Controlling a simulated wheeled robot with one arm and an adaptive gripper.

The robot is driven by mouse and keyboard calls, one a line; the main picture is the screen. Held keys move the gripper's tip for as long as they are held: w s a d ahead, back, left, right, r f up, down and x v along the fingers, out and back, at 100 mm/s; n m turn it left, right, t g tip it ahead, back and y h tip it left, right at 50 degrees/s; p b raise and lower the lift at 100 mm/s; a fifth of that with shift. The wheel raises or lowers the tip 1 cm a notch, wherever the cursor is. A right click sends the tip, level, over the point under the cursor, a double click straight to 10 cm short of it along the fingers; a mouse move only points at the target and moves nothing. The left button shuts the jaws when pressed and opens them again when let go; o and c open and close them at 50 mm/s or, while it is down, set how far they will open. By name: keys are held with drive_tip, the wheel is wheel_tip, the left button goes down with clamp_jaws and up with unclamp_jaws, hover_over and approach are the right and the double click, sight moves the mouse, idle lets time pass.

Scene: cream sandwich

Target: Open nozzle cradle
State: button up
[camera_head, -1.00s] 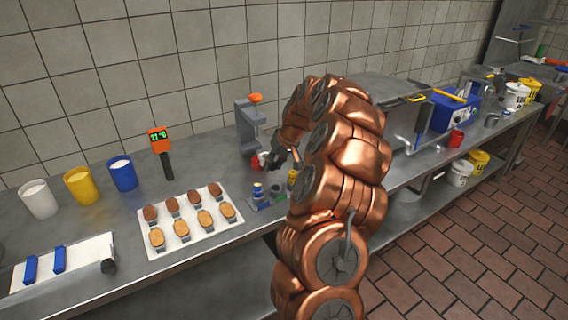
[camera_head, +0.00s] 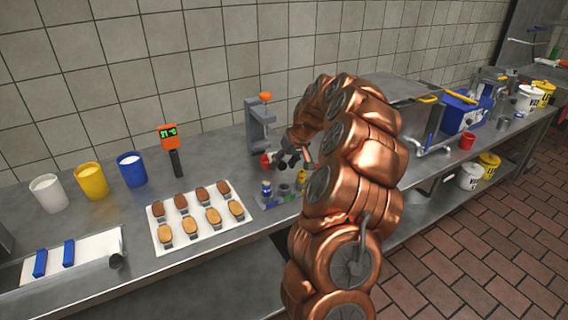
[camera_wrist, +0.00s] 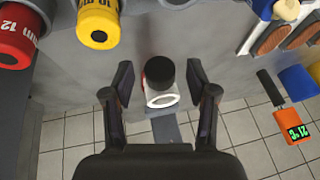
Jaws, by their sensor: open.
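A grey upright stand (camera_head: 257,130) with an orange knob (camera_head: 265,97) on top stands at the back of the counter. My gripper (camera_head: 286,158) is beside its lower front, pointing at it. In the wrist view my open gripper (camera_wrist: 160,84) has one finger on each side of a black cylinder (camera_wrist: 160,72) and a white ring (camera_wrist: 163,99). There are gaps at both sides, so nothing is gripped. These parts seem to belong to the stand; I cannot tell which is the cradle or whether it is open.
A red nozzle (camera_wrist: 15,37) marked 12 and a yellow nozzle (camera_wrist: 98,22) are close by in the wrist view. A white tray (camera_head: 158,247) of sandwich halves lies to the left. An orange thermometer (camera_head: 168,137) stands behind it. Cups are farther left.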

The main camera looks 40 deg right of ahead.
drive_tip(key=v, duration=1.2)
drive_tip(key=s+a+r+n+g+y, duration=0.15)
drive_tip(key=s+a, duration=0.25)
drive_tip(key=a, duration=0.9)
drive_tip(key=s+a+r+n+g+h, duration=0.15)
drive_tip(key=s+a, duration=0.25)
drive_tip(key=a, duration=0.9)
drive_tip(key=s+a+f+g, duration=0.1)
drive_tip(key=s+a+f, duration=0.3)
drive_tip(key=s, duration=0.9)
drive_tip(key=s+a+f+g+h, duration=0.1)
drive_tip(key=s+a+f, duration=0.3)
drive_tip(key=s, duration=0.9)
drive_tip(key=shift+a+f+m+g+p, duration=0.3)
drive_tip(key=shift+a+g+p, duration=0.1)
drive_tip(key=shift+g, duration=0.4)
